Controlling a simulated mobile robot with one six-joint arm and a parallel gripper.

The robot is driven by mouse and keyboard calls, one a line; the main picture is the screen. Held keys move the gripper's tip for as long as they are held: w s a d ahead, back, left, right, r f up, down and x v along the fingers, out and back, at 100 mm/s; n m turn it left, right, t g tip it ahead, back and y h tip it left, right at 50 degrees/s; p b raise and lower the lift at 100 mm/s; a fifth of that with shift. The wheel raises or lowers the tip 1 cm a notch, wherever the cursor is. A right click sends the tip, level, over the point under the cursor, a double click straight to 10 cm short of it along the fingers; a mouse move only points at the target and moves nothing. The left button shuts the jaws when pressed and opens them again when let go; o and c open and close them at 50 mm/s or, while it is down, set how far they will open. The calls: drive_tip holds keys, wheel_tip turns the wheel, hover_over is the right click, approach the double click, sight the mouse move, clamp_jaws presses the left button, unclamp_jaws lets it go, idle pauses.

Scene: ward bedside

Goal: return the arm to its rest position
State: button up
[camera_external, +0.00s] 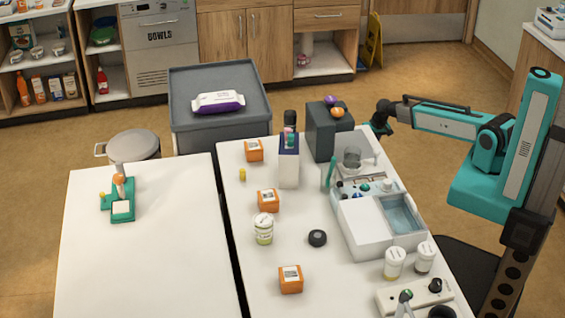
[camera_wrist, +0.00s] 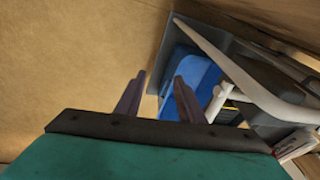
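My arm (camera_external: 445,122) is teal and dark grey. The fingertips are too small to make out in the external view.
The white table (camera_external: 285,225) holds orange boxes (camera_external: 268,200), a jar (camera_external: 263,229) and a grey-white device (camera_external: 380,225). A grey cart (camera_external: 190,80) carries a wipes pack (camera_external: 218,102). The wrist view shows bare floor (camera_wrist: 75,60) and a blue-lined grey container (camera_wrist: 195,75) beyond the fingers.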

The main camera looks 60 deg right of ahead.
drive_tip(key=s+a+f+n+g+p, duration=0.1)
drive_tip(key=s+a+f+n+g, duration=0.1)
drive_tip(key=s+a+f, duration=0.35)
drive_tip(key=s+a+f+n+g+p, duration=0.1)
drive_tip(key=s+a+f+n+g, duration=0.15)
drive_tip(key=s+a, duration=0.5)
drive_tip(key=s+a+f+n+g+p, duration=0.1)
drive_tip(key=s+a+f+g, duration=0.1)
drive_tip(key=s, duration=0.8)
drive_tip(key=s+a+f+n+g+p, duration=0.1)
drive_tip(key=s+a, duration=0.3)
drive_tip(key=s, duration=0.6)
drive_tip(key=shift+s+f+n+g, duration=0.4)
drive_tip(key=shift+f+n+g, duration=0.15)
drive_tip(key=shift+f, duration=0.3)
idle(3.8)
